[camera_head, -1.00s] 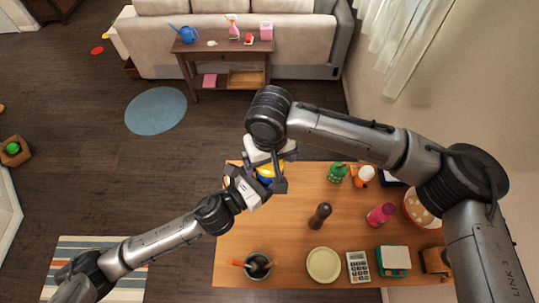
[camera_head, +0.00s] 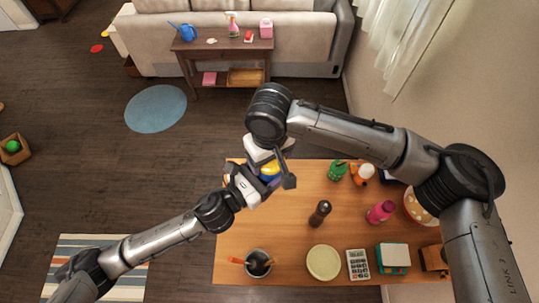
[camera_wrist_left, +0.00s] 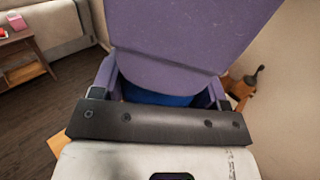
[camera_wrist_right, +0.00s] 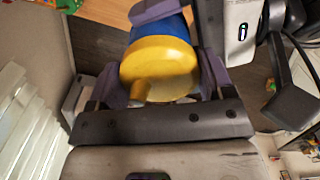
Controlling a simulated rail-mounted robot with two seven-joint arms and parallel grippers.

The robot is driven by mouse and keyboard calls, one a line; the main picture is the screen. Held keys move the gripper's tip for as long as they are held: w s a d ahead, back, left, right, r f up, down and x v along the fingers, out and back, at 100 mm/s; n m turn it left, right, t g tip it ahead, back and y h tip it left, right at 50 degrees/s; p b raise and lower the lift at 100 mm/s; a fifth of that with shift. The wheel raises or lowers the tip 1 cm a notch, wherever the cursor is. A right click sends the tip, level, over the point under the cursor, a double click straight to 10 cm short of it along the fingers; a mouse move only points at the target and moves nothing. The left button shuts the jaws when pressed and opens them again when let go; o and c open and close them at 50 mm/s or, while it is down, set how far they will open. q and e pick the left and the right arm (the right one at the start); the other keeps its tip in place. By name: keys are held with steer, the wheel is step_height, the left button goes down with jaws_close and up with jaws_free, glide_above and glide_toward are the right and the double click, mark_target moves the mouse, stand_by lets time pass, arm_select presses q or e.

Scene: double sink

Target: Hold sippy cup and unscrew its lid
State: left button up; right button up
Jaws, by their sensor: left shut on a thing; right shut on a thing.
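The sippy cup has a blue body (camera_wrist_right: 152,27) and a yellow lid (camera_wrist_right: 160,60) with a short spout. It is held in the air over the far left corner of the table, and only its yellow lid (camera_head: 270,168) shows clearly in the head view. My left gripper (camera_head: 264,181) is shut on the blue body from the side; the body (camera_wrist_left: 165,97) shows between its purple fingers in the left wrist view. My right gripper (camera_wrist_right: 163,88) comes from above, its purple fingers shut on either side of the lid. A large purple surface hides most of the cup in the left wrist view.
The wooden table (camera_head: 285,225) holds a pepper mill (camera_head: 320,213), pink bottle (camera_head: 380,212), green bottle (camera_head: 338,171), plate (camera_head: 323,262), calculator (camera_head: 358,265) and utensil pot (camera_head: 258,263). A side table (camera_head: 222,60) and sofa stand behind. The two grippers are very close together.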

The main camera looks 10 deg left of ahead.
steer(key=shift+r, duration=0.3)
stand_by(0.5)
steer(key=shift+r, duration=0.8)
steer(key=shift+r, duration=0.1)
